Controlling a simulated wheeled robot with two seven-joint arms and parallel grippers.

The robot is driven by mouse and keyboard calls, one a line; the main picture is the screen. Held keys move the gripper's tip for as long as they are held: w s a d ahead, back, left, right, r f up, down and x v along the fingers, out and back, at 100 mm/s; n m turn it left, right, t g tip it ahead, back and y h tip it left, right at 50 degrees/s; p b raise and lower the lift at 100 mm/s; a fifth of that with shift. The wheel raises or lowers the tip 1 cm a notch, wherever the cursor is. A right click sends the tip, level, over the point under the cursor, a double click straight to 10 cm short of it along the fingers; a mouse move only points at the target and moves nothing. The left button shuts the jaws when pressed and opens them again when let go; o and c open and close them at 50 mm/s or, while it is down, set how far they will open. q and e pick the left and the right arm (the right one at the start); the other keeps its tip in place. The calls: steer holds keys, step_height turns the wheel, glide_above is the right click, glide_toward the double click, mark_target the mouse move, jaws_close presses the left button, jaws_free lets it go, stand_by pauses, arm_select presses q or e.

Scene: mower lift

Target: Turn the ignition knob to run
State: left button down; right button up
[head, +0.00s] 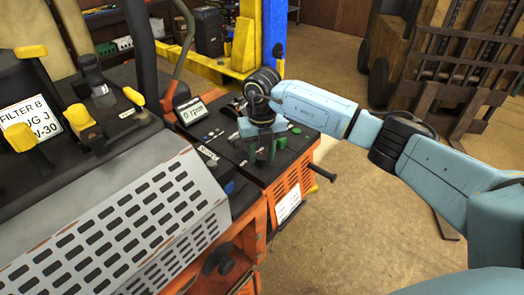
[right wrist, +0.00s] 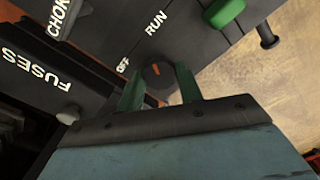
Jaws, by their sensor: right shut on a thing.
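The ignition knob (right wrist: 157,75) is a dark round knob with a small orange mark on its face. It shows in the right wrist view, beside the white OFF and RUN labels on the dark panel. I cannot tell for sure which label the mark points at. My right gripper (right wrist: 159,80) has one green finger on each side of the knob and is shut on it. In the head view my right gripper (head: 262,152) points down at the control panel (head: 222,134) and hides the knob. My left gripper is not in view.
A small display (head: 193,111) reads 0 rpm. A green knob (right wrist: 225,11) and the CHOKE and FUSES labels are near the ignition knob. A black lever (head: 322,172) sticks out at the panel's right edge. Open floor (head: 350,230) lies to the right.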

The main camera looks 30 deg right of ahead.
mark_target(262, 155)
steer(key=shift+m, duration=0.3)
stand_by(0.4)
steer(key=o, duration=1)
step_height(262, 155, up, 14)
steer(key=shift+f+b, duration=0.25)
steer(key=shift+b, duration=0.95)
steer(key=shift+s+f, duration=0.1)
